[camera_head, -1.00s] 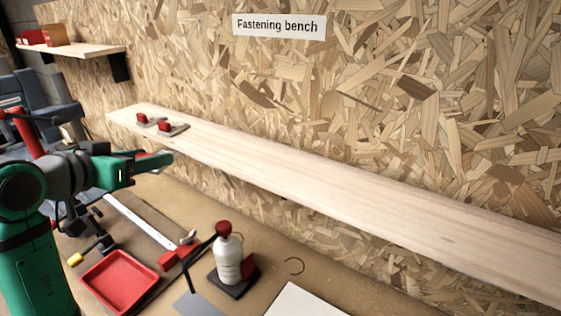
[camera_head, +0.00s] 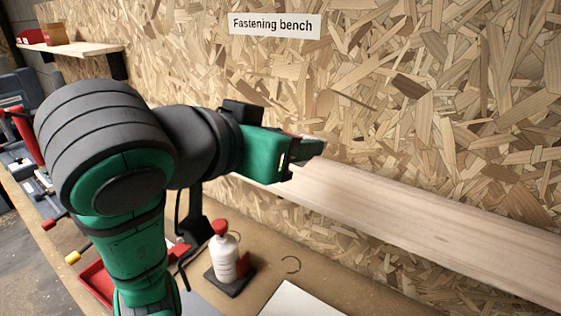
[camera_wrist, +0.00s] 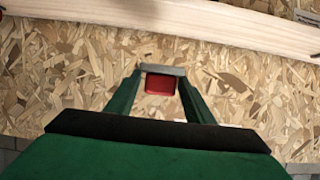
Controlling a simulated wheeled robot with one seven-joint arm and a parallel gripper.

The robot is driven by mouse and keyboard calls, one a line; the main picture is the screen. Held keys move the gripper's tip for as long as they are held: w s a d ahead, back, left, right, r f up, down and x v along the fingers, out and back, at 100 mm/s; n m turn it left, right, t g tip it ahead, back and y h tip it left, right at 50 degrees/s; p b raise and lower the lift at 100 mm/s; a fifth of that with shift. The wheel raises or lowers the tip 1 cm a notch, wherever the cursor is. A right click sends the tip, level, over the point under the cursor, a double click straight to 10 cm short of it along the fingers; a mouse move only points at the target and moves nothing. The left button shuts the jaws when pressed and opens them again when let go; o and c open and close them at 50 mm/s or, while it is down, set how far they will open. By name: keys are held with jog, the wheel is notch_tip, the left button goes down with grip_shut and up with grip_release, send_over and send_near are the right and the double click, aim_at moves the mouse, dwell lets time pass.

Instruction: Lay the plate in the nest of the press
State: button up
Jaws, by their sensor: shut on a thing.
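My gripper (camera_wrist: 161,78) is shut on a red grip block (camera_wrist: 160,84) that belongs to a grey plate (camera_wrist: 163,70), seen nearly edge-on in the wrist view. In the head view my gripper (camera_head: 307,150) is raised in front of the chipboard wall, near the long wooden shelf, and the plate is mostly hidden there. A blue-grey machine with a red lever (camera_head: 27,138) stands at the left edge; I cannot tell whether it is the press. No nest can be made out.
The wooden shelf (camera_head: 420,220) runs along the wall; my arm hides its left part. On the bench stand a white bottle with a red cap (camera_head: 224,262), a red tray (camera_head: 97,281) partly behind my arm, and a white sheet (camera_head: 292,303). A small shelf (camera_head: 75,48) hangs at upper left.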

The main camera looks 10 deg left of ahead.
jog(key=w+f, duration=0.2)
jog(key=w, duration=0.2)
jog(key=w+a+f, duration=0.1)
jog(key=w+f, duration=0.2)
jog(key=w, duration=0.1)
jog(key=w+a+f, duration=0.1)
jog(key=w+f, duration=0.2)
jog(key=w, duration=0.1)
jog(key=shift+w+f, duration=0.1)
jog(key=shift+f, duration=0.1)
jog(key=shift+w+a+f, duration=0.1)
jog(key=shift+w+f, duration=0.35)
jog(key=shift+f, duration=0.15)
jog(key=shift+w+f, duration=0.15)
jog(key=shift+f, duration=1.45)
jog(key=shift+f, duration=0.1)
